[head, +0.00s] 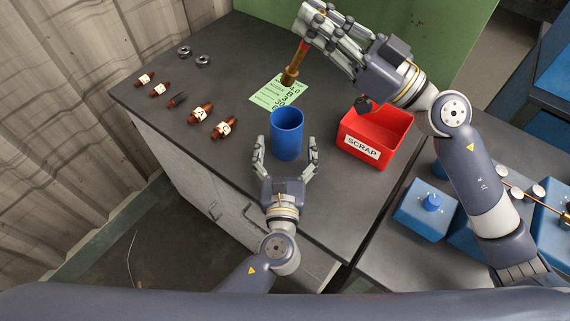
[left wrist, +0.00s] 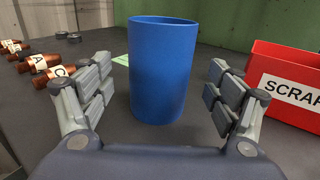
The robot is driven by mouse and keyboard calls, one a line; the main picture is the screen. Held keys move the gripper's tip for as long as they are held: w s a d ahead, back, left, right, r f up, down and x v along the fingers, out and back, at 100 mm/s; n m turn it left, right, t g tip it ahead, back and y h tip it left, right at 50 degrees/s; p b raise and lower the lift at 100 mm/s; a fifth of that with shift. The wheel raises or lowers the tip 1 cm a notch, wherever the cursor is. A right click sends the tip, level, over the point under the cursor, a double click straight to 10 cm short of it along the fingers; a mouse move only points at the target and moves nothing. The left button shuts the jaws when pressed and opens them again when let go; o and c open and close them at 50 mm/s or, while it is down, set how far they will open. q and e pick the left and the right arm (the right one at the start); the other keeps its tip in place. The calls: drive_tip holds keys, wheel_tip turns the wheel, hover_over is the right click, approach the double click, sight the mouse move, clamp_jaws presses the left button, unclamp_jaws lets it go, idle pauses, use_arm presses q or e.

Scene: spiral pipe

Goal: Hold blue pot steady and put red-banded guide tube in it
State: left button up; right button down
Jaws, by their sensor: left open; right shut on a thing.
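The blue pot (head: 287,136) stands upright on the dark table. My left gripper (head: 286,143) is open, with its fingers at the near left and right sides of the pot. In the left wrist view the pot (left wrist: 161,70) stands between the open fingers, with gaps on both sides. My right gripper (head: 316,30) is shut on the guide tube (head: 294,68), a copper-brown tube with a red band near the fingers. The tube hangs tilted, above and behind the pot, apart from it. Its upper part is partly hidden by the fingers.
A red SCRAP bin (head: 375,138) stands right of the pot; it also shows in the left wrist view (left wrist: 288,85). A green printed sheet (head: 278,92) lies behind the pot. Several labelled copper fittings (head: 201,113) and dark nuts (head: 203,61) lie at the left.

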sight(287, 122)
use_arm(q)
drive_tip(key=w, duration=0.5)
drive_tip(key=shift+d, duration=0.1)
drive_tip(key=c, duration=1.2)
